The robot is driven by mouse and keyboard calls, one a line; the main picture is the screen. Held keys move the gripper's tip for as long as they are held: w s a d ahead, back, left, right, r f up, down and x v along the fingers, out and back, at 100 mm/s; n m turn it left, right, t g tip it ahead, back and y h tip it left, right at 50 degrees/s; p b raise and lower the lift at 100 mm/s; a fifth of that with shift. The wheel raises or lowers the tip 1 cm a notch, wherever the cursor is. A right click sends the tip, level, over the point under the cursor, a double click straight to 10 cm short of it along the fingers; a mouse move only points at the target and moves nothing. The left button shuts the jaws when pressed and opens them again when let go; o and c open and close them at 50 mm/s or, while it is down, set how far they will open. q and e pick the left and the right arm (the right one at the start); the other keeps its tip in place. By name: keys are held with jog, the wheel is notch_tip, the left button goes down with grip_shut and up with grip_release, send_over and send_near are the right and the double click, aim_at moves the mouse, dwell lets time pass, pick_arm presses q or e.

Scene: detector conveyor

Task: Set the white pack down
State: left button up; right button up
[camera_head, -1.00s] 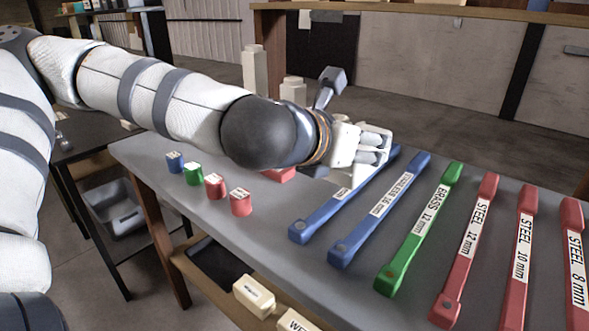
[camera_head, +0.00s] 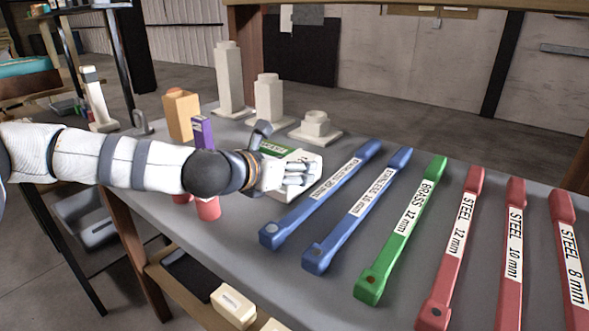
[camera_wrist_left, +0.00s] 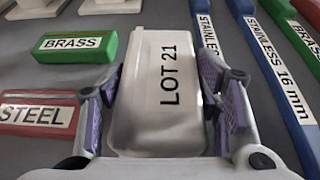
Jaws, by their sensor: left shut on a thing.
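The white pack (camera_wrist_left: 160,95), marked LOT 21, lies between the two purple-padded fingers of my left gripper (camera_wrist_left: 168,100) in the left wrist view. The fingers are shut on its sides. In the head view my left gripper (camera_head: 292,176) is low over the grey table (camera_head: 240,240), just left of the nearest blue bar. I cannot tell whether the pack touches the table. My right gripper is not in view.
A green BRASS block (camera_wrist_left: 75,45) and a red STEEL block (camera_wrist_left: 38,115) lie left of the pack. Blue bars (camera_head: 322,195), a green bar (camera_head: 402,230) and red bars (camera_head: 460,235) lie to the right. Pale stepped posts (camera_head: 268,100) stand behind.

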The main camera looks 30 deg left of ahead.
pick_arm(q)
jog(key=shift+r, duration=0.2)
jog(key=shift+f, duration=0.25)
jog(key=o, duration=1.6)
jog(key=shift+c, duration=0.2)
jog(key=shift+r, duration=0.1)
